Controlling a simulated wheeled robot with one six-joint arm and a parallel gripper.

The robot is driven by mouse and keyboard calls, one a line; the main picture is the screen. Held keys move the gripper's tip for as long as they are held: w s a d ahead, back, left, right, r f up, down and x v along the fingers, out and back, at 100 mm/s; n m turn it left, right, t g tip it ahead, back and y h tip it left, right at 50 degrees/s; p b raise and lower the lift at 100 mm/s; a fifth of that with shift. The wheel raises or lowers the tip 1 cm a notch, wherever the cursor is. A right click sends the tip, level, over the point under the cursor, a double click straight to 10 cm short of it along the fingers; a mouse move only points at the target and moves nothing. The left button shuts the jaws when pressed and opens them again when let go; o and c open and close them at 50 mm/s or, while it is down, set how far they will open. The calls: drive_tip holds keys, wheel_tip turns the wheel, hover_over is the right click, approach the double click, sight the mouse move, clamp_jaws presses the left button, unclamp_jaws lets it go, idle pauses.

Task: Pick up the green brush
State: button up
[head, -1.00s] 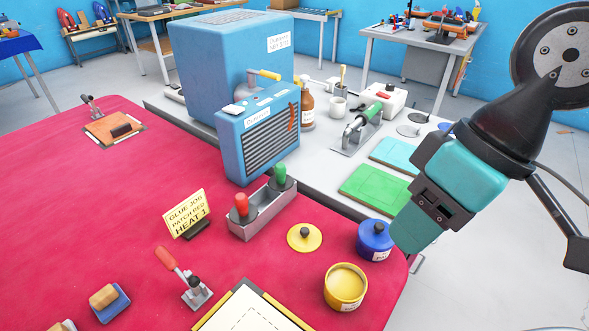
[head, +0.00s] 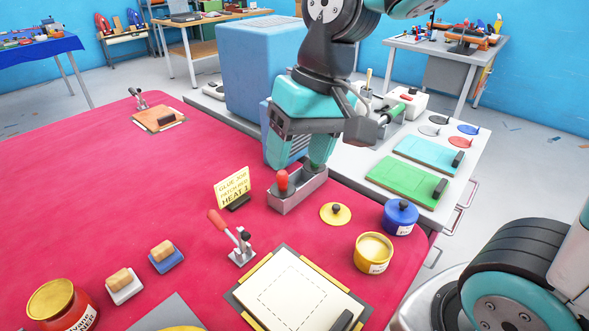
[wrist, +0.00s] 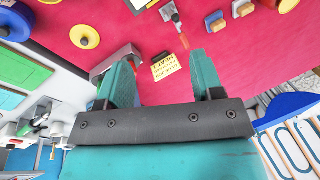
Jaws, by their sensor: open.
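The green brush stands in the grey metal holder (head: 291,200) beside the red-handled brush (head: 282,181). My gripper hides most of it, and only a dark part low in the holder shows in the head view. My gripper (head: 299,160) is open and points down over the holder's far end, with its teal fingers close to the brush. I cannot tell whether they touch it or stand around it. In the wrist view my gripper (wrist: 160,60) shows two parted fingers, and the left one covers part of the holder (wrist: 112,60).
The yellow sign (head: 232,187) stands left of the holder. A yellow lid (head: 335,214), a blue pot (head: 400,217) and an open yellow pot (head: 373,253) stand to the right. A blue machine (head: 250,70) rises behind my gripper. The red table's left side is mostly clear.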

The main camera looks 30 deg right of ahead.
drive_tip(key=w+d+f+m+h, duration=0.2)
drive_tip(key=w+d+m, duration=0.65)
drive_tip(key=w, duration=0.25)
drive_tip(key=w+d+f+m+h, duration=0.1)
drive_tip(key=w+d+f+m, duration=0.1)
drive_tip(key=w+d+m, duration=0.7)
drive_tip(key=shift+m+g, duration=0.3)
drive_tip(key=shift+m, duration=0.35)
drive_tip(key=w+f, duration=0.1)
drive_tip(key=f, duration=0.2)
drive_tip(key=a+f, duration=0.1)
drive_tip(key=f, duration=0.3)
drive_tip(key=w+f, duration=0.1)
drive_tip(key=f, duration=0.2)
drive_tip(key=shift+w+a+f, duration=0.35)
drive_tip(key=shift+a+f, duration=0.05)
drive_tip(key=shift+d+f+p, duration=0.25)
drive_tip(key=shift+f+p, duration=0.15)
drive_tip(key=shift+f, duration=1.2)
drive_tip(key=shift+d+f+p, duration=0.2)
drive_tip(key=shift+f+p, duration=0.15)
drive_tip(key=shift+f, duration=1.2)
drive_tip(key=c, duration=1)
